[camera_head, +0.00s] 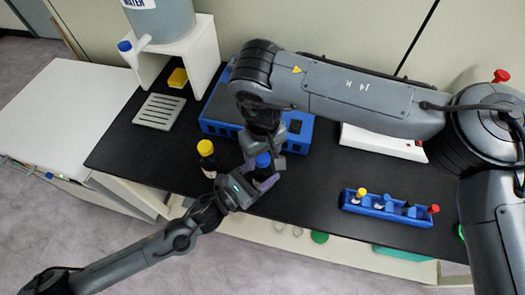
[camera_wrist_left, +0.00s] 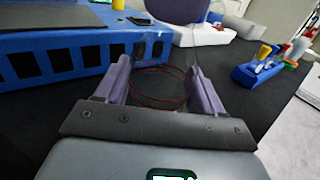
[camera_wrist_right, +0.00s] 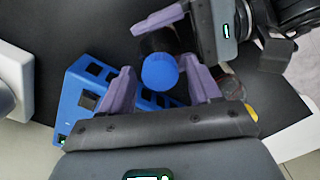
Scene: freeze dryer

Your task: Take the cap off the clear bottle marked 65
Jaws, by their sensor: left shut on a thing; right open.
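The clear bottle (camera_wrist_left: 158,88) is between the fingers of my left gripper (camera_wrist_left: 160,78), which is shut on it; its glass is nearly invisible, with a thin red ring outline. The mark 65 cannot be read. Its blue cap (camera_wrist_right: 160,72) shows from above in the right wrist view, and in the head view (camera_head: 263,160). My right gripper (camera_wrist_right: 160,75) is open above the bottle, one finger on each side of the cap, apart from it as far as I can see. In the head view my right gripper (camera_head: 266,150) partly hides the bottle.
A blue rack (camera_head: 215,128) lies behind. A blue holder (camera_head: 388,211) with several small items is at right. A grey slotted tray (camera_head: 158,111) is at back left. The black table's front middle is clear.

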